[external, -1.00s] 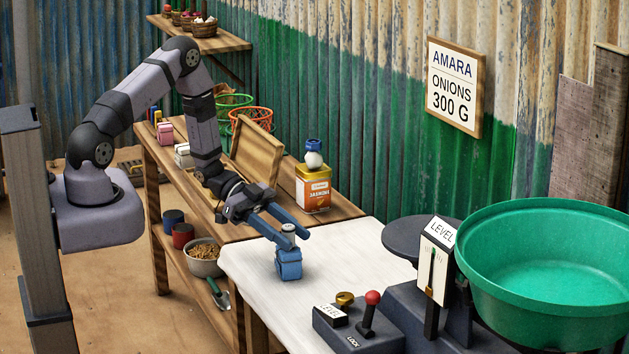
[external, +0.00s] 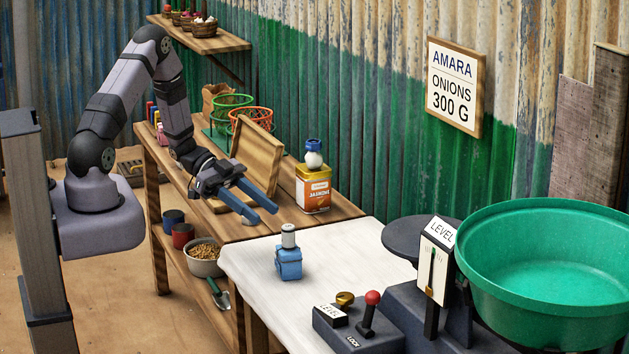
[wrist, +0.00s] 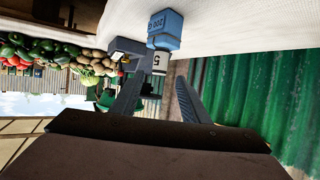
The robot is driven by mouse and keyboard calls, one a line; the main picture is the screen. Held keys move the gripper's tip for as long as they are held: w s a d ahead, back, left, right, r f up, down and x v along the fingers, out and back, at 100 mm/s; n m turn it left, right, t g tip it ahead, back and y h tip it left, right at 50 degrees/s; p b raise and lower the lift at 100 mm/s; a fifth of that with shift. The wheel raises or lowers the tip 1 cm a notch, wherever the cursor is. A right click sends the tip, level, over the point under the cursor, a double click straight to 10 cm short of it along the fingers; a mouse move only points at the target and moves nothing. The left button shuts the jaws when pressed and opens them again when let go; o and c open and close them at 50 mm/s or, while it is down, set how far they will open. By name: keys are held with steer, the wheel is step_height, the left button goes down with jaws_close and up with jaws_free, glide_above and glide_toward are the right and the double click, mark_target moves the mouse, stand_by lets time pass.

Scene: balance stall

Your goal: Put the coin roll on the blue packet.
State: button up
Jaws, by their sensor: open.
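The blue packet (external: 288,268) stands upright on the white-topped table. The coin roll (external: 289,236), pale with a grey top, stands upright on top of the packet. In the wrist view the blue packet (wrist: 166,28) and the coin roll (wrist: 161,62) show one against the other, beyond the fingers. My gripper (external: 262,215) is open and empty, behind and to the left of the packet, apart from both. In the wrist view my gripper's fingers (wrist: 155,95) are spread.
A tin (external: 313,188) with a white and blue item on top stands near the wall. A wooden board (external: 257,150) leans behind my gripper. The scale with its green basin (external: 545,265) and a lever box (external: 350,325) are to the right. The white tabletop (external: 335,260) beside the packet is clear.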

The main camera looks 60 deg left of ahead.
steer(key=w+a+r+n+t+y, duration=0.25)
steer(key=w+a+n+y, duration=0.4)
steer(key=a+y, duration=0.4)
steer(key=s+d+n+g, duration=0.2)
steer(key=s+d+g, duration=0.2)
steer(key=s, duration=0.7)
steer(key=s+d+r+n+g+y, duration=0.1)
steer(key=s+d+n+g, duration=0.2)
steer(key=s+d, duration=0.6)
steer(key=shift+s+d+n+g, duration=0.15)
steer(key=shift+s+n+g, duration=0.2)
steer(key=shift+s+g, duration=0.8)
step_height(320, 180, up, 4)
steer(key=p, duration=0.3)
steer(key=shift+f, duration=0.1)
